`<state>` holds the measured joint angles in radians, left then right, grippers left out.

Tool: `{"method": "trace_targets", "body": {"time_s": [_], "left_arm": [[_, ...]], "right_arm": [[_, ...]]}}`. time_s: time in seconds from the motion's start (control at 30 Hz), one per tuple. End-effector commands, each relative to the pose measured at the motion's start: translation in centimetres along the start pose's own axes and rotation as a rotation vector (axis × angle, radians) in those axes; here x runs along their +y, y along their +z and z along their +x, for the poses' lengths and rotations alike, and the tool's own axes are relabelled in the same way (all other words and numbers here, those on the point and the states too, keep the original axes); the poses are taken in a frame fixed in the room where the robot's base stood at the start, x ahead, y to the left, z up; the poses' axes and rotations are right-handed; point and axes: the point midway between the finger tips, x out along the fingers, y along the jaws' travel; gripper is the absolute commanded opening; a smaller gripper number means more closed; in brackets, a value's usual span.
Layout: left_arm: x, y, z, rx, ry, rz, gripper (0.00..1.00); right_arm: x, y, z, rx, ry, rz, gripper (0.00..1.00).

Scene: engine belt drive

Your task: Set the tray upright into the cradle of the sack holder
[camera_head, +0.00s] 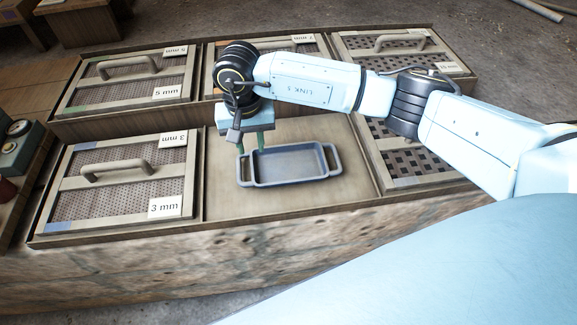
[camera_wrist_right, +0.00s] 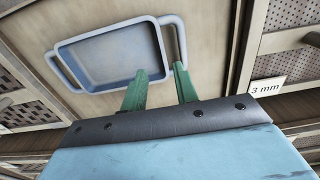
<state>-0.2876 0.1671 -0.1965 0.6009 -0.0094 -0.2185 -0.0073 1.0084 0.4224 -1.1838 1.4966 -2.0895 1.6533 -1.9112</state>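The tray (camera_head: 290,166) is blue-grey and shallow, with a loop handle at each end. It lies flat in the middle front compartment. It also shows in the right wrist view (camera_wrist_right: 108,58). My right gripper (camera_head: 251,150) points down at the tray's left-handle end in the head view. Its two green fingers stand apart, with no object clearly clamped between them. In the right wrist view the fingertips (camera_wrist_right: 161,70) appear near the tray's rim and one handle; whether they touch cannot be told. The sack holder and its cradle are not seen. My left gripper is not in view.
The wooden rack (camera_head: 130,232) has low dividers around the tray. A handled 3 mm sieve (camera_head: 122,180) lies left of the tray, and another sieve (camera_head: 410,152) lies to its right under my arm. More sieves fill the back row. Stone wall runs along the front.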

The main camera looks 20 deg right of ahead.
Motion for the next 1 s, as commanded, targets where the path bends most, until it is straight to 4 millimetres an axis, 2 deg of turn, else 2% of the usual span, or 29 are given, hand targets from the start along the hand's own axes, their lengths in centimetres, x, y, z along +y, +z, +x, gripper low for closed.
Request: {"method": "trace_targets", "body": {"time_s": [0.1, 0.27, 0.43, 0.53, 0.67, 0.87, 1.0], "left_arm": [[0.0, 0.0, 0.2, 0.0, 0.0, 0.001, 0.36], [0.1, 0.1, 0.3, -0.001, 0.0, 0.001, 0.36], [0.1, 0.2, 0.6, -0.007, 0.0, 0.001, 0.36], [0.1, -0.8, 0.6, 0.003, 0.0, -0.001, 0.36], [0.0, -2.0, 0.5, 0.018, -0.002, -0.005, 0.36], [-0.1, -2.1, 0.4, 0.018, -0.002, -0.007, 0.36], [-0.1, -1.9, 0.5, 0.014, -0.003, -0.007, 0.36]], "right_arm": [[0.0, 0.0, 1.6, -0.001, -0.001, 0.001, 0.3], [-0.1, 0.0, 2.5, -0.001, -0.002, 0.001, 0.3], [-0.2, 0.2, 5.1, -0.004, -0.001, 0.001, 0.3], [-0.2, 0.1, 6.5, -0.003, -0.001, 0.002, 0.3], [-0.3, 0.1, 7.3, 0.0, -0.003, 0.0, 0.3], [-0.2, 0.0, 7.3, 0.001, -0.002, 0.0, 0.3], [-0.2, 0.0, 7.3, 0.001, -0.002, 0.0, 0.14]]}}
